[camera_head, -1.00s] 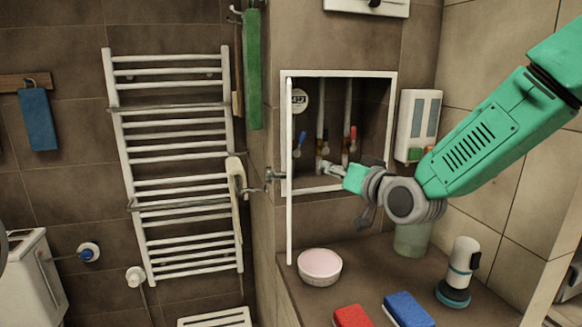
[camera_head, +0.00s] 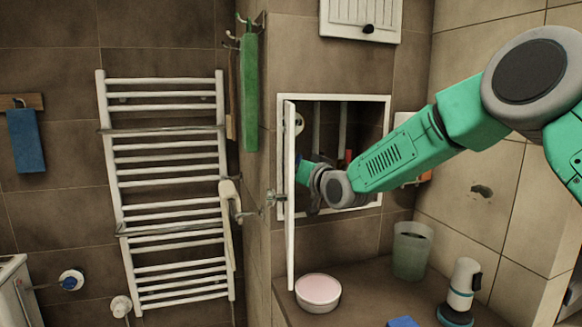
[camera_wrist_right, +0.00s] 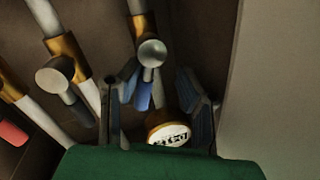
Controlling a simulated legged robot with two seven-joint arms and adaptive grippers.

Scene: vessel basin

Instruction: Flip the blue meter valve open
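The blue valve handle (camera_wrist_right: 143,96) shows in the right wrist view, hanging below a round metal valve knob on a pipe with a brass fitting. The round white-faced meter (camera_wrist_right: 169,134) sits just below and right of it, and its edge also shows in the head view (camera_head: 298,123). My right gripper (camera_wrist_right: 158,88) is open, its fingers on either side of the handle; I cannot tell whether either touches it. In the head view my right arm reaches into the wall recess (camera_head: 333,98) and hides most of the valves. My left gripper is not in view.
The white cabinet door (camera_head: 290,220) stands open at the recess's left edge, close to my right wrist. A red valve handle (camera_wrist_right: 13,133) is on a neighbouring pipe. A pink-topped bowl (camera_head: 318,292) and a bin (camera_head: 411,252) stand on the ledge below.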

